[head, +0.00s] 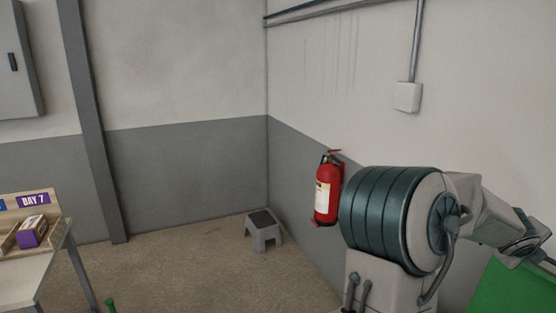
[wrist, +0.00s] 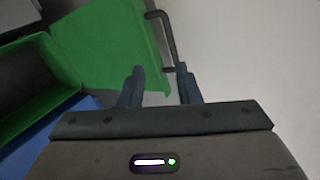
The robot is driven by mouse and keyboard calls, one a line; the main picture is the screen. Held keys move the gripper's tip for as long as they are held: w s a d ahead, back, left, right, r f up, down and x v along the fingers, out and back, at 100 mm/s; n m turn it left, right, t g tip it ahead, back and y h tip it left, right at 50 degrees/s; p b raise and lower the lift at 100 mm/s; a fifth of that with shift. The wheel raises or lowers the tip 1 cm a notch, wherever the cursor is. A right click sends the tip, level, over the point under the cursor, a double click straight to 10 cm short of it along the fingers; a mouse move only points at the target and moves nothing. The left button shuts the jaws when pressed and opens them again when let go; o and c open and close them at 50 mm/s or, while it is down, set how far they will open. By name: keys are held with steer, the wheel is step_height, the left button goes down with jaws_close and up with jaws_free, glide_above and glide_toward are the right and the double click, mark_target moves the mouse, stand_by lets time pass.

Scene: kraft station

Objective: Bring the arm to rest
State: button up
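My arm reaches to the right edge of the head view, where its end runs out of the picture. In the wrist view my gripper (wrist: 161,78) shows two dark fingers standing apart with a clear gap between them. Nothing is held between the fingers. Beyond the fingertips are the edge of a green panel and a pale grey surface.
The green panel (wrist: 100,45) has a dark bar at its edge; a green bin (wrist: 62,70) and a blue surface (wrist: 60,122) lie left. The head view shows a fire extinguisher (head: 326,190), step stool (head: 264,235), workbench (head: 25,272) and open floor.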

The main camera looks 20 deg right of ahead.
steer(key=w+a+m+t+y, duration=0.15)
steer(key=w+a+m, duration=0.35)
steer(key=a+m, duration=0.5)
steer(key=w+a+m+t+y, duration=0.1)
steer(key=w+a+m+t, duration=0.1)
steer(key=w+a+m, duration=0.65)
steer(key=s+a+f+m+y, duration=0.2)
steer(key=s+a+m, duration=0.2)
steer(key=a, duration=0.8)
steer(key=s+a+f+m+g+y+b, duration=0.1)
steer(key=s+a+f+m+y, duration=0.1)
steer(key=a+m, duration=0.5)
steer(key=s+a+f+m+y, duration=0.2)
steer(key=s+a+m+y, duration=0.2)
steer(key=a, duration=1.3)
steer(key=shift+s+a+m+g+b, duration=0.3)
steer(key=shift+s+a+m+g, duration=0.1)
steer(key=shift+s+m, duration=0.55)
steer(key=shift+s+y, duration=0.1)
steer(key=shift+y, duration=0.15)
